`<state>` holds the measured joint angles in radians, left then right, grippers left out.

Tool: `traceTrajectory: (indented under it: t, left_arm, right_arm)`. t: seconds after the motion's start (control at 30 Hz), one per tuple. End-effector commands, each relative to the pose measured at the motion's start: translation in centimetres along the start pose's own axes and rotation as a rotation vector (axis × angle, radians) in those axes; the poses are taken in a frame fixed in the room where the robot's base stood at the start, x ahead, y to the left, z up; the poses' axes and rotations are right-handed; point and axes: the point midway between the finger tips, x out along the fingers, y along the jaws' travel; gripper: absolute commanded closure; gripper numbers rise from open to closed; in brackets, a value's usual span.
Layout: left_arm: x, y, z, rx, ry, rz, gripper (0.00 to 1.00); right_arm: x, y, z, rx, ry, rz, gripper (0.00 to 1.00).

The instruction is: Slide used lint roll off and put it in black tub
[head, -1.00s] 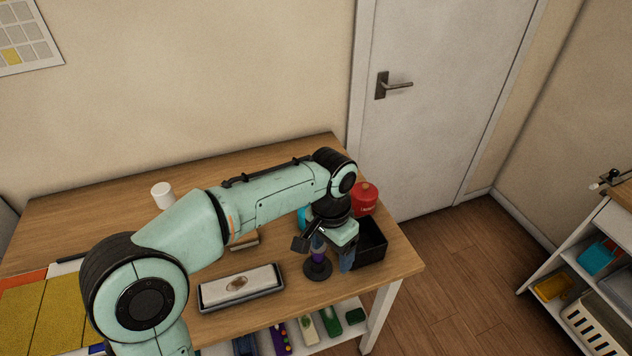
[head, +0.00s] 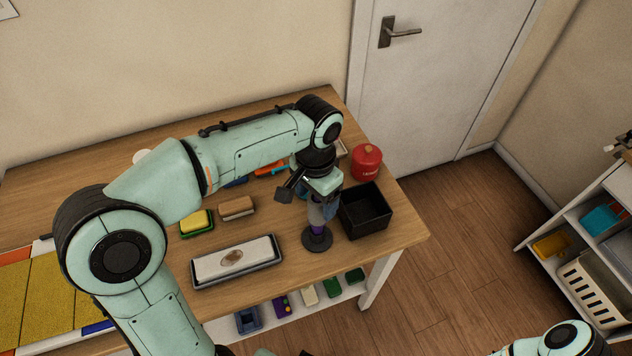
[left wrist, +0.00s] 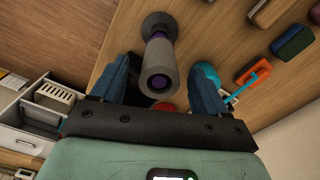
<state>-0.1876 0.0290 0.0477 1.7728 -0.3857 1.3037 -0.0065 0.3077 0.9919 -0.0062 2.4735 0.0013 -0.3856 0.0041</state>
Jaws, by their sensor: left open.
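The used lint roll (left wrist: 160,70) is a grey cylinder with a purple core, upright on a dark post with a round base (head: 317,240). My left gripper (left wrist: 159,72) is open, with one blue finger on each side of the roll. In the head view the gripper partly hides the roll (head: 316,213). Only a piece of my right arm shows at the lower right of the head view.
A red canister (head: 367,162) stands behind the tub. A grey tray with a white block (head: 235,262) lies left of the post. Brushes and sponges (head: 196,222) lie farther back left. The table's right edge is close to the tub.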

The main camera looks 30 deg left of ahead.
Motion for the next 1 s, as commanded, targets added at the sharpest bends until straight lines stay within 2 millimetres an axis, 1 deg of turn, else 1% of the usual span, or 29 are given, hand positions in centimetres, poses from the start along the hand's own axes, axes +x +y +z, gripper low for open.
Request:
traceTrajectory:
  t: [0.03, 0.1, 0.3, 0.43, 0.7, 0.73, 0.77, 0.8, 0.87, 0.9, 1.0]
  left_arm:
    - [1.2, 0.0, 0.1, 0.0, -0.005, 0.001, 0.26]
    - [2.3, 0.0, 0.1, -0.001, -0.004, 0.0, 0.26]
    - [4.5, 0.0, 0.0, 0.0, -0.001, -0.001, 0.26]
    - [5.1, 0.0, 0.0, 0.0, 0.0, -0.001, 0.26]
    - [5.1, 0.0, 0.0, 0.0, 0.001, -0.001, 0.26]
    - [5.1, 0.0, 0.0, 0.0, 0.001, -0.001, 0.32]
    - [5.1, 0.0, 0.0, 0.0, 0.001, -0.001, 0.42]
    - [5.1, 0.0, 0.0, 0.0, 0.001, -0.001, 0.55]
    - [5.1, 0.0, 0.0, 0.0, 0.001, -0.001, 0.74]
    - [5.1, 0.0, 0.0, 0.0, 0.001, -0.001, 0.81]
    - [5.1, 0.0, 0.0, 0.0, 0.001, -0.001, 0.81]
  right_arm:
    - [0.3, 0.1, 0.1, 0.0, -0.002, 0.001, 0.57]
    - [0.5, 0.2, 0.2, 0.001, -0.003, 0.001, 0.57]
    - [0.8, 0.4, 0.3, 0.001, -0.005, 0.002, 0.57]
    - [0.9, 0.4, 0.3, 0.001, -0.005, 0.002, 0.57]
    - [0.9, 0.4, 0.3, 0.001, -0.005, 0.002, 0.57]
    - [0.9, 0.4, 0.3, 0.001, -0.005, 0.002, 0.57]
    - [0.9, 0.4, 0.3, 0.001, -0.005, 0.002, 0.57]
    - [0.9, 0.4, 0.3, 0.001, -0.005, 0.002, 0.57]
    - [0.9, 0.4, 0.3, 0.001, -0.005, 0.002, 0.57]
    - [0.9, 0.4, 0.3, 0.001, -0.005, 0.002, 0.57]
    - [0.9, 0.4, 0.3, 0.001, -0.005, 0.002, 0.57]
